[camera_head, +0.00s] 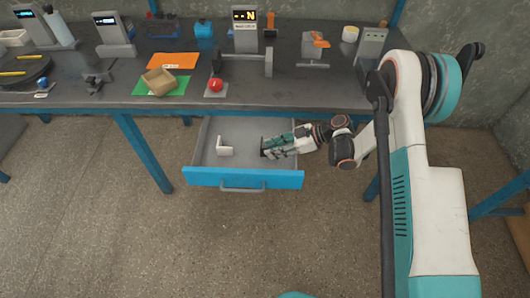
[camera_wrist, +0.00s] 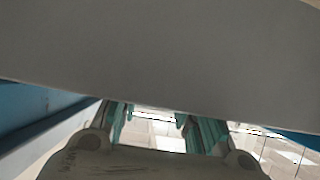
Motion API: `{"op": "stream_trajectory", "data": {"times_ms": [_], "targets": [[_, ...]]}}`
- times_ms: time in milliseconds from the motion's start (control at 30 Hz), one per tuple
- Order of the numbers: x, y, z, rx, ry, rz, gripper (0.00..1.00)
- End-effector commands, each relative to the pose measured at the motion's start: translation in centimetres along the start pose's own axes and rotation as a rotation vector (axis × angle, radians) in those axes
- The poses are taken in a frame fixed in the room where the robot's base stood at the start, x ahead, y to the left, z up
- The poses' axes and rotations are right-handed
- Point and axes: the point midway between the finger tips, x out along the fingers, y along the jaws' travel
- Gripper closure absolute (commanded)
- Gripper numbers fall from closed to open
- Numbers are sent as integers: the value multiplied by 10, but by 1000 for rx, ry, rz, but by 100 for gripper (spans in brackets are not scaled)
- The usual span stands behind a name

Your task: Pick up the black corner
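My gripper (camera_head: 274,147) reaches into the open drawer (camera_head: 244,178) from the right, and its teal fingers lie low inside. A small dark piece (camera_head: 264,147) shows at the fingertips and may be the black corner; I cannot tell whether it is held or only touched. A white corner piece (camera_head: 225,148) stands in the drawer, left of the gripper and apart from it. In the wrist view the teal fingers (camera_wrist: 160,124) are spaced apart, but a large grey surface (camera_wrist: 150,55) hides their tips. I cannot tell what that surface is.
The workbench (camera_head: 125,97) is above and behind the drawer. It carries a cardboard box (camera_head: 159,81) on a green sheet, a red ball (camera_head: 215,85) and an orange sheet (camera_head: 173,61). The drawer's blue front is near its handle (camera_head: 243,188). The left of the drawer is mostly free.

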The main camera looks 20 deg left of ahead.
Motion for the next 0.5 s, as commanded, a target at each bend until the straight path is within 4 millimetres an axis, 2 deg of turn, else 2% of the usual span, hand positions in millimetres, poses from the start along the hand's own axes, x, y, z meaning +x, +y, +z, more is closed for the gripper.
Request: {"op": "stream_trajectory", "data": {"times_ms": [100,267,300,433,500], "targets": [[10,0,1,0,0,-1,70],[10,0,0,1,0,0,70],[10,0,-1,1,0,0,72],[10,0,0,1,0,0,100],[10,0,0,1,0,0,100]]}}
